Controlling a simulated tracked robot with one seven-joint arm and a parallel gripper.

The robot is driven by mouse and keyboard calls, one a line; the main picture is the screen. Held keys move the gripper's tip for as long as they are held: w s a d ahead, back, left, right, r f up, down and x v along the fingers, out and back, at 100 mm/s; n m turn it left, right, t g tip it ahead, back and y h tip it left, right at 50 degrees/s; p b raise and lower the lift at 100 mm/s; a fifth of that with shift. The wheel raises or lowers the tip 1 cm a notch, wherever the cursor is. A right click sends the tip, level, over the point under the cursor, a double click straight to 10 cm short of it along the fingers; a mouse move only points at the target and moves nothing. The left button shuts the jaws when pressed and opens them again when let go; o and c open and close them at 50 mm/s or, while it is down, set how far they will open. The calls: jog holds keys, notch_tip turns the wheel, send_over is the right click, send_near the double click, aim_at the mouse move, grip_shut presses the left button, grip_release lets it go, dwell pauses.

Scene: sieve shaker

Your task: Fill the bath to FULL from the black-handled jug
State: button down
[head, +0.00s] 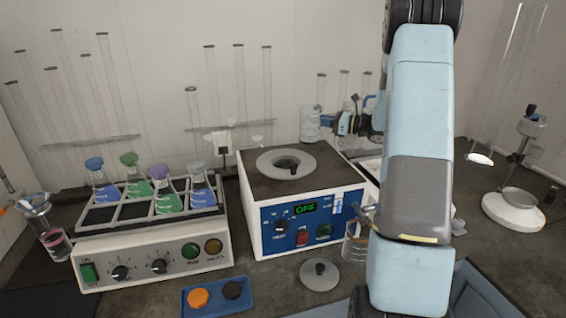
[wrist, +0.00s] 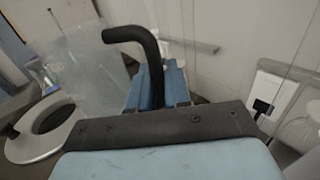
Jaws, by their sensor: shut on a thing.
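The bath (head: 262,190) is a box with a blue front panel, and its display reads OFF. A grey ring (head: 272,160) surrounds a dark opening on its top; a similar ring shows at left in the wrist view (wrist: 25,146). The clear jug (head: 311,126) appears upright, behind the bath's rear right corner. My gripper (head: 342,124) is shut on the jug's black handle (wrist: 152,55), right of the jug body. The clear jug wall (wrist: 88,72) fills the upper left of the wrist view. I cannot make out the liquid level in the jug or the bath.
A white rack unit (head: 150,258) with several stoppered flasks stands left of the bath. Tall glass tubes line the back wall.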

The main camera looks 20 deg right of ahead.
aim_at(315, 109)
jog(key=shift+a, duration=0.25)
jog(key=shift+r, duration=0.15)
jog(key=shift+s+a+r+n+p, duration=0.15)
jog(key=shift+s+r+n+p, duration=0.05)
jog(key=shift+r+n, duration=0.3)
jog(key=shift+s+a+r+n+p, duration=0.1)
jog(key=shift+s+r+n+p, duration=0.05)
jog(key=shift+r+n, duration=0.35)
jog(key=shift+s+a+r+n+h, duration=0.3)
jog(key=shift+s+a+n, duration=0.15)
jog(key=shift+n, duration=0.45)
jog(key=shift+s+a+r+n+p, duration=0.25)
jog(key=shift+r+n, duration=0.1)
jog(key=shift+r, duration=0.1)
jog(key=shift+s+a+r+n+p, duration=0.1)
jog(key=shift+a+r+n+p, duration=0.15)
jog(key=shift+r+n, duration=0.15)
jog(key=shift+s+r, duration=0.1)
jog(key=shift+s+a+r+n+h+p, duration=0.2)
jog(key=shift+s+a+n+h+p, duration=0.3)
jog(key=shift+n+p, duration=0.35)
jog(key=shift+s+a, duration=0.1)
jog(key=shift+a, duration=0.1)
jog(key=shift+a+r+n, duration=0.1)
jog(key=shift+n, duration=0.2)
